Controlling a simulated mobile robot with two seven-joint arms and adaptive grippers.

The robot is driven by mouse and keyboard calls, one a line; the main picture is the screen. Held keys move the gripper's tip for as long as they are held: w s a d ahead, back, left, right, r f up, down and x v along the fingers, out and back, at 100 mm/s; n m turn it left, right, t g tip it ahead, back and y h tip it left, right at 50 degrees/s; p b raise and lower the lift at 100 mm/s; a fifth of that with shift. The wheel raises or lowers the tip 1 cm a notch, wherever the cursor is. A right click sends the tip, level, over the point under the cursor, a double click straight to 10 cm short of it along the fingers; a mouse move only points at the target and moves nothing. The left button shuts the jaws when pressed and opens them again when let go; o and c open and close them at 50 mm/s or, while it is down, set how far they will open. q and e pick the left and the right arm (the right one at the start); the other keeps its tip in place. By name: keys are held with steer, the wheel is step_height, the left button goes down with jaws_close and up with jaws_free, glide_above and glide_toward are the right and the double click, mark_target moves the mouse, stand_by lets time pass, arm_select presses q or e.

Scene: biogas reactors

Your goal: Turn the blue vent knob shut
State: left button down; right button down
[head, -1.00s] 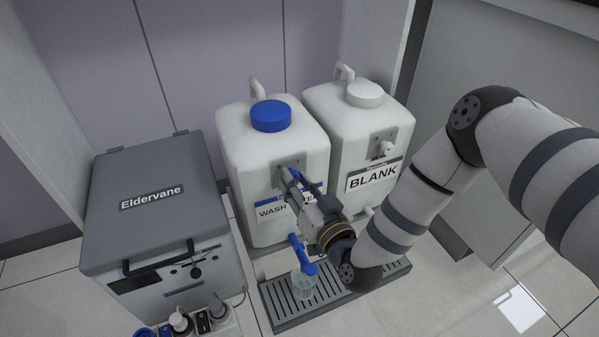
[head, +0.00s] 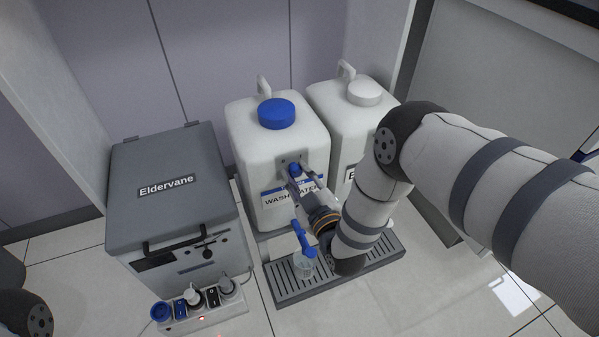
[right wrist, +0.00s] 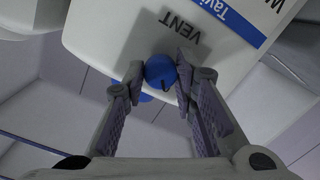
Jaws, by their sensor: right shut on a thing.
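The blue vent knob (right wrist: 160,72) is on the white wash-water container (right wrist: 110,37), beside the printed word VENT in the right wrist view. In the head view the knob (head: 295,169) shows at the upper front of the left container (head: 252,143), just past my right gripper (head: 301,180). My right gripper (right wrist: 160,78) has one finger on each side of the knob and is shut on it. The knob's exact turn angle is hard to tell. My left gripper is out of view.
A blue tap (head: 303,238) sits above a clear cup (head: 304,265) on the slotted drip tray (head: 345,283), close below my right wrist. The BLANK container (head: 335,115) stands to the right, partly hidden by my arm. A grey Eldervane box (head: 170,215) and power strip (head: 215,312) are left.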

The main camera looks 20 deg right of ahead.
steer(key=shift+s+f+n, duration=0.1)
steer(key=shift+f+n, duration=0.05)
steer(key=shift+n, duration=0.35)
steer(key=c, duration=1.3)
jaws_free()
steer(key=s+r, duration=0.1)
steer(key=s, duration=1.1)
steer(key=shift+d, duration=0.2)
